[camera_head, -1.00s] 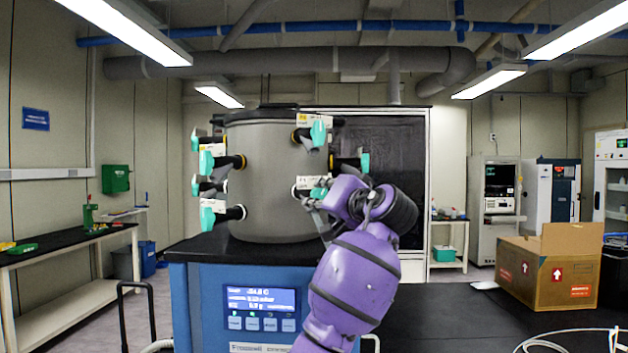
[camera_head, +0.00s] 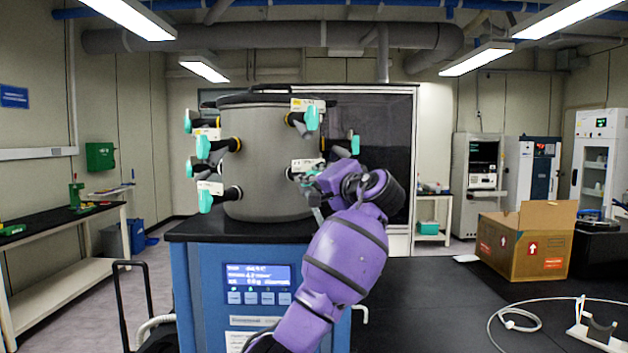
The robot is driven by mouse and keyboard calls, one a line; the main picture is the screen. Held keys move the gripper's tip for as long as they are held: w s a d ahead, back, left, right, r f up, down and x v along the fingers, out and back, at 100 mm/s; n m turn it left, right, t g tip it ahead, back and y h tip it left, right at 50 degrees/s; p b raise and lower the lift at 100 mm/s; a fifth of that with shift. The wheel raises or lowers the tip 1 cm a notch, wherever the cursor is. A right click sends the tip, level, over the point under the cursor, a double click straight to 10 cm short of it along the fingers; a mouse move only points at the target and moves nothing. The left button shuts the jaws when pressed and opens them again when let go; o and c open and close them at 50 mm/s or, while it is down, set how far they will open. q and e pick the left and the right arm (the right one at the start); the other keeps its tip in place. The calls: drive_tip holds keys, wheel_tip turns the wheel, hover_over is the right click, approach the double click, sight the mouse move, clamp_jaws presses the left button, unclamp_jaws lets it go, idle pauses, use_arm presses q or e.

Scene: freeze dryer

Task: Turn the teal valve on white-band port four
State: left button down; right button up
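A grey drum chamber (camera_head: 270,165) carries several black ports with teal valve handles. Upper ports have yellow-orange bands; lower ones have white bands. My purple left arm rises from the bottom centre, its gripper (camera_head: 311,188) at the lower front port (camera_head: 293,174), under a white label (camera_head: 307,165). That port's teal valve (camera_head: 312,173) is largely hidden by the gripper. I cannot tell whether the fingers touch it or are open. A lower left white-band port (camera_head: 232,192) has a teal handle (camera_head: 205,201) hanging down. The port number is unreadable. My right gripper is out of view.
The drum stands on a blue cabinet with a lit display (camera_head: 258,274). Above the gripper is another teal handle (camera_head: 312,117); one more (camera_head: 355,144) is to its right. A cardboard box (camera_head: 525,243) and white cable (camera_head: 515,320) lie on the black bench at right.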

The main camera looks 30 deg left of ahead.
use_arm(q)
drive_tip(key=c, duration=1.7)
unclamp_jaws()
drive_tip(key=v, duration=1.2)
